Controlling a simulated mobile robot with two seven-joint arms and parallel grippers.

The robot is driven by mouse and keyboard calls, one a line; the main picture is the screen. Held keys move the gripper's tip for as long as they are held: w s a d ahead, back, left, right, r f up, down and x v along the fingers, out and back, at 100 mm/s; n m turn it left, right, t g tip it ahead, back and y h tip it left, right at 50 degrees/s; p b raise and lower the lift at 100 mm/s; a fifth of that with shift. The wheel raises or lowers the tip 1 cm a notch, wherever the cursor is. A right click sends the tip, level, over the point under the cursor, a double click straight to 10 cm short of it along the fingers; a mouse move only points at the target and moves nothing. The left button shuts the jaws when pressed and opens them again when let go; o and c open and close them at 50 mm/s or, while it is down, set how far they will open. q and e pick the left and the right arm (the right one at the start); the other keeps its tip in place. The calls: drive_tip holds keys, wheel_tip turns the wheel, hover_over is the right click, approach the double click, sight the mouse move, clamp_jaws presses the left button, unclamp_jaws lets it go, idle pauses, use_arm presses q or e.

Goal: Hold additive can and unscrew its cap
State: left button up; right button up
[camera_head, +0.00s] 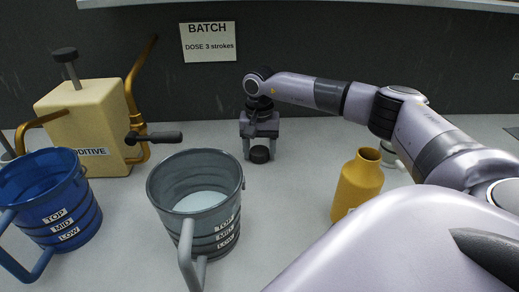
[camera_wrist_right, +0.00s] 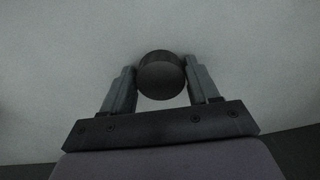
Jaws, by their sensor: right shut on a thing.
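My right gripper (camera_head: 260,148) points down over the back middle of the counter. It is shut on a dark round cap (camera_head: 259,155). In the right wrist view, the cap (camera_wrist_right: 161,76) sits between the two fingers (camera_wrist_right: 160,88). A yellow-orange can (camera_head: 360,184) stands upright at the right, with an open neck and no cap on it. It is apart from the gripper, and my arm hides part of its lower side. A cream container (camera_head: 86,125) labelled as additive stands at the left, with a dark knob on a stem and brass pipes. My left gripper is out of view.
A grey jug (camera_head: 163,190) with pale liquid stands in the front middle. A blue jug (camera_head: 86,192) stands at the left. A sign (camera_head: 208,42) on the dark wall reads "BATCH, DOSE 3 strokes". A small pale object (camera_head: 390,156) is partly hidden behind the yellow can.

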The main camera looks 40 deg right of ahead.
sight(260, 151)
drive_tip(key=o, duration=1.2)
drive_tip(key=shift+f, duration=0.1)
drive_tip(key=shift+c, duration=0.2)
drive_tip(key=shift+r, duration=0.2)
wheel_tip(260, 151, up, 12)
